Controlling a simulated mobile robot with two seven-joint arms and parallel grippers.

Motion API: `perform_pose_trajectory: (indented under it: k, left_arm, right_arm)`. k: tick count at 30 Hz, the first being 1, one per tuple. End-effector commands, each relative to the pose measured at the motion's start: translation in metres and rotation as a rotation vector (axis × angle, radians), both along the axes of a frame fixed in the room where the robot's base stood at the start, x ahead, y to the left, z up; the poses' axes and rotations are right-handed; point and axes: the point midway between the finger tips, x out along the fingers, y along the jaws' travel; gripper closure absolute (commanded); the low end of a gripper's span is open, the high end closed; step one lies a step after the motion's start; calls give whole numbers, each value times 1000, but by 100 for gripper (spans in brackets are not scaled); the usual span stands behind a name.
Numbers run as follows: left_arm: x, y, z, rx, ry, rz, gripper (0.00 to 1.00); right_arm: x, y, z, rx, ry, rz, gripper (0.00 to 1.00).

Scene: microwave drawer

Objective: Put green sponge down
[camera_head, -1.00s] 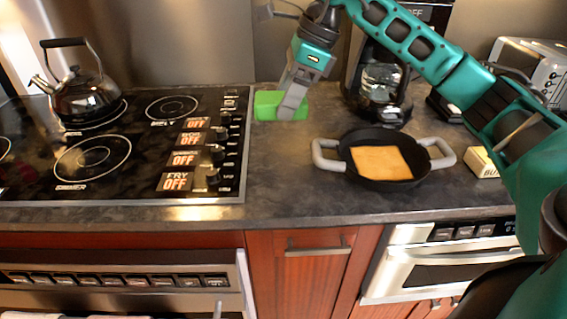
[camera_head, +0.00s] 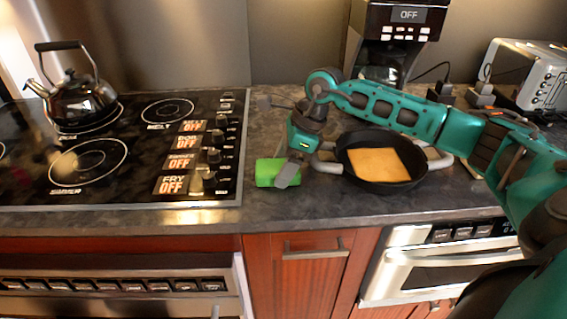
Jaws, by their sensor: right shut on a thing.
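The green sponge (camera_head: 266,173) is at the front part of the dark countertop (camera_head: 320,205), just right of the stove. My right gripper (camera_head: 285,175) is shut on it, with a grey finger across its right side. The sponge is at or very near the counter surface; I cannot tell whether it touches. Part of the sponge is hidden by the finger. My left gripper is not in view.
A black pan (camera_head: 402,184) with a tan slice (camera_head: 379,165) stands close to the right of the gripper. The stove (camera_head: 110,190) with a kettle (camera_head: 80,103) is left. A coffee maker (camera_head: 395,40) and toaster (camera_head: 527,75) stand behind. The counter's front edge is near.

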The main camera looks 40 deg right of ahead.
Motion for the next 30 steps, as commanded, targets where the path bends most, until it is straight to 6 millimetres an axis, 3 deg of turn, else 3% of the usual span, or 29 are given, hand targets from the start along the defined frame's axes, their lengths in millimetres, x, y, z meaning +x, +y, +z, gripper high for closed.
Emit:
perform_pose_trajectory:
  k: [8,9,16,25,30]
  left_arm:
    - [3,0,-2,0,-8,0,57]
    - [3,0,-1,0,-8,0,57]
    - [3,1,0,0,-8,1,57]
    - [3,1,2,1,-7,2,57]
    - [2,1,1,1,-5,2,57]
  right_arm:
    - [0,0,-3,1,-1,1,59]
    - [0,0,-3,0,-2,1,29]
    - [0,0,-2,1,-1,1,7]
    - [0,0,1,0,-2,1,5]
    - [-3,-7,19,0,-5,-1,5]
